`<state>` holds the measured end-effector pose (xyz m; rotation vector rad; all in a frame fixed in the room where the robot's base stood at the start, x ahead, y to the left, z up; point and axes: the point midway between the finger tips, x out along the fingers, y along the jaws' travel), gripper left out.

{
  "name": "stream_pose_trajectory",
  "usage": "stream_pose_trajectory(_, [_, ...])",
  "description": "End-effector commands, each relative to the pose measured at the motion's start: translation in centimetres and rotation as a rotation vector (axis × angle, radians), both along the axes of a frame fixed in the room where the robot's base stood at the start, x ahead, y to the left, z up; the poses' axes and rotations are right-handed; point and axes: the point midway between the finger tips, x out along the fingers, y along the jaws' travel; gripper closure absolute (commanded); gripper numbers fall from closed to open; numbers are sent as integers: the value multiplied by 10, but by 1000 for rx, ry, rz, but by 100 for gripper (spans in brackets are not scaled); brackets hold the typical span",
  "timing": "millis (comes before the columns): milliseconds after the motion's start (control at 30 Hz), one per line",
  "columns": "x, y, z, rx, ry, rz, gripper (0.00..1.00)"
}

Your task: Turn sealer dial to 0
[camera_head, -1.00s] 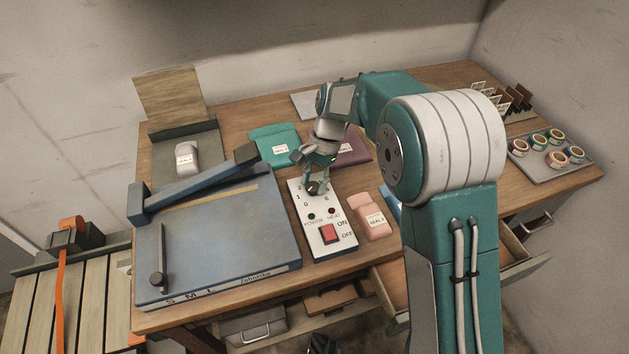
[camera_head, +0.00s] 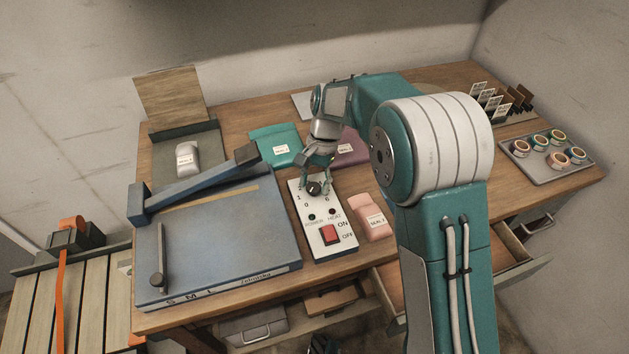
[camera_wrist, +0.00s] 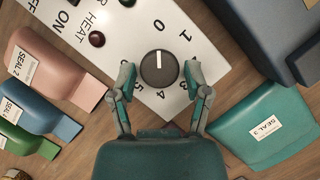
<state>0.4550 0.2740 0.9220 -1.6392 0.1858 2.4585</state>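The sealer panel (camera_head: 325,246) is a white plate with a round dark dial (camera_head: 314,188), a red switch and two indicator lights. In the wrist view the dial (camera_wrist: 158,70) has a white line pointing straight at the printed 0 (camera_wrist: 159,25). My gripper (camera_head: 317,188) is over the far end of the panel. In the wrist view its two fingers (camera_wrist: 162,78) are spread, one on each side of the dial, with a visible gap on both sides. It holds nothing.
A large blue-grey machine (camera_head: 215,235) with a long lever stands left of the panel. A pink pouch (camera_head: 373,222) lies close on the right. Teal (camera_head: 275,146) and purple (camera_head: 352,148) pouches lie behind. A tray of tape rolls (camera_head: 545,160) sits at right. Drawers are open at the front.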

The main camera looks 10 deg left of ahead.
Motion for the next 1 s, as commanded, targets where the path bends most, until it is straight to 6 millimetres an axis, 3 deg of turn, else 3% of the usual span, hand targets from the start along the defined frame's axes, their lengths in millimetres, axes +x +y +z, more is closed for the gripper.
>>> stream_pose_trajectory(467, [2, -1, 8, 5, -2, -1, 17])
stream_pose_trajectory(1000, [41, -7, 98, 3, -3, -2, 17])
